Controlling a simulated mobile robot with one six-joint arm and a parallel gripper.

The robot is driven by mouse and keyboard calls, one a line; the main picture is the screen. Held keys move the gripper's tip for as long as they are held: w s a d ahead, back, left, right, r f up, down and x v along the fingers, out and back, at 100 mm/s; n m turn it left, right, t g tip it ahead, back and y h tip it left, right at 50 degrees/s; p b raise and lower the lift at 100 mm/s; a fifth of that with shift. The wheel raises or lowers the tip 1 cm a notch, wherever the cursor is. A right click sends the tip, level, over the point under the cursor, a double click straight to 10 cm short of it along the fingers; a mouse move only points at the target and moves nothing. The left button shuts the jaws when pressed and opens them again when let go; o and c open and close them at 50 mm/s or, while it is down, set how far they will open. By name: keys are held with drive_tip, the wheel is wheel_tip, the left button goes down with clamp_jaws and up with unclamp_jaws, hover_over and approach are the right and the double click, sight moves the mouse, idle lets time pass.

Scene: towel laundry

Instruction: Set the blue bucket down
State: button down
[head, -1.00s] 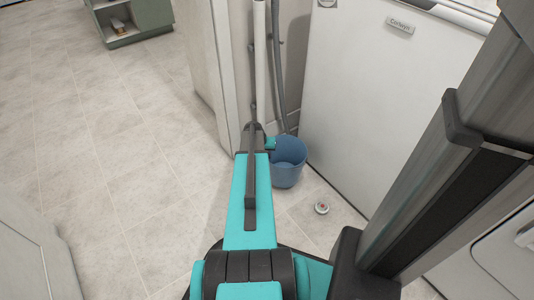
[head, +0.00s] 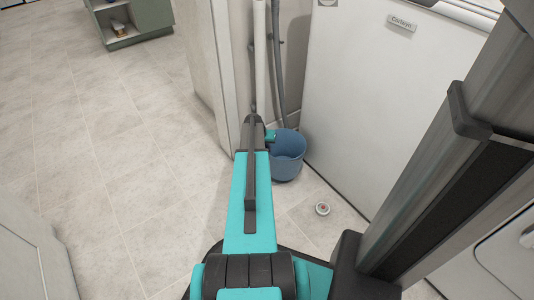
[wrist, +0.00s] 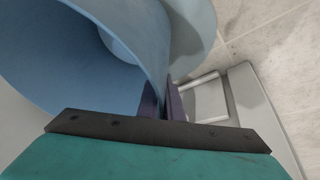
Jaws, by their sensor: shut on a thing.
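The blue bucket (head: 287,166) is upright near the floor, in the corner between the white wall edge and the white appliance. I cannot tell whether its base touches the floor. My gripper (head: 271,137) is at the left side of its rim, partly hidden behind my arm. In the wrist view, the dark fingers (wrist: 165,101) are closed on the bucket's wall (wrist: 142,38), one inside and one outside. The bucket's open inside shows at the left of that view.
The white appliance (head: 370,100) stands close on the right. Pipes (head: 260,60) run down the wall behind the bucket. A small round white object with a red centre (head: 322,209) lies on the floor. A green cabinet (head: 135,20) stands far left. The tiled floor on the left is clear.

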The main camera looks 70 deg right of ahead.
drive_tip(key=shift+f+b, duration=0.95)
drive_tip(key=shift+f, duration=0.8)
drive_tip(key=shift+d+f, duration=0.1)
drive_tip(key=c, duration=1.9)
unclamp_jaws()
drive_tip(key=shift+c, duration=0.2)
drive_tip(key=p+v, duration=0.4)
drive_tip(key=v, duration=0.8)
drive_tip(key=shift+w, duration=0.1)
